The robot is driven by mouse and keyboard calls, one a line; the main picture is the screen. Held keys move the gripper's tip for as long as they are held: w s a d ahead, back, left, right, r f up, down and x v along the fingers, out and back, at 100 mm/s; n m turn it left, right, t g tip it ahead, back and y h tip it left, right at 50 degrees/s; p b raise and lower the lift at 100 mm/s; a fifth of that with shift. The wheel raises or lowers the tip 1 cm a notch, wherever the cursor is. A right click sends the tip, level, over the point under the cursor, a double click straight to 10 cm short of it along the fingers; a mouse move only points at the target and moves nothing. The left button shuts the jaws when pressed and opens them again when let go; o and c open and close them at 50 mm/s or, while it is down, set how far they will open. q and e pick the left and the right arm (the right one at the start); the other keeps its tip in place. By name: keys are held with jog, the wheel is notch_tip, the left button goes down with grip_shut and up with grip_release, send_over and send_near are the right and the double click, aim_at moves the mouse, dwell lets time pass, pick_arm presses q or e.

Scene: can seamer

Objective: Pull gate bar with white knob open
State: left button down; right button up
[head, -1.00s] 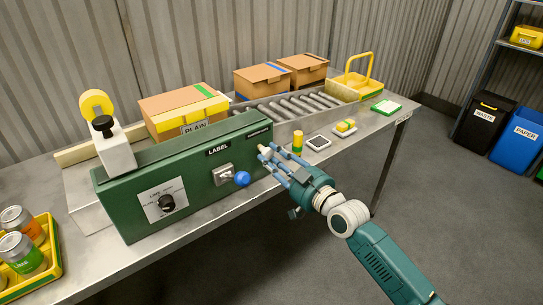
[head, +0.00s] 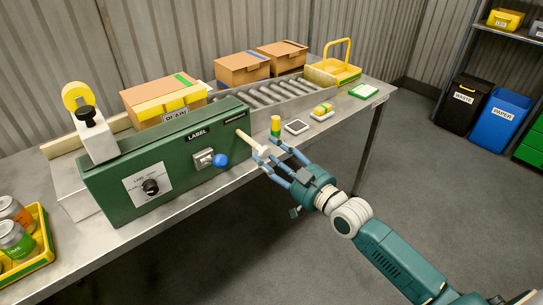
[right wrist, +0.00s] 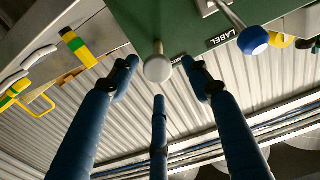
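The gate bar (head: 247,139) is a pale rod that sticks out a good way from the right end of the green machine panel (head: 130,165). Its white knob (head: 263,150) is at the outer end, and it also shows in the right wrist view (right wrist: 157,69). My right gripper (head: 270,153) is at the knob, with its blue fingers spread around it. In the right wrist view, gaps show between the knob and the fingertips on both sides, so the gripper looks open. My left gripper is not in view.
A blue-knobbed lever (head: 220,160) and a black dial (head: 150,187) are on the panel left of the bar. Free floor (head: 300,240) lies in front.

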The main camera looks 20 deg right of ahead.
jog(key=shift+f, duration=0.15)
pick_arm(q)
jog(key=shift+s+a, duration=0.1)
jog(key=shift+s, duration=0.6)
pick_arm(e)
jog(key=v, duration=1.2)
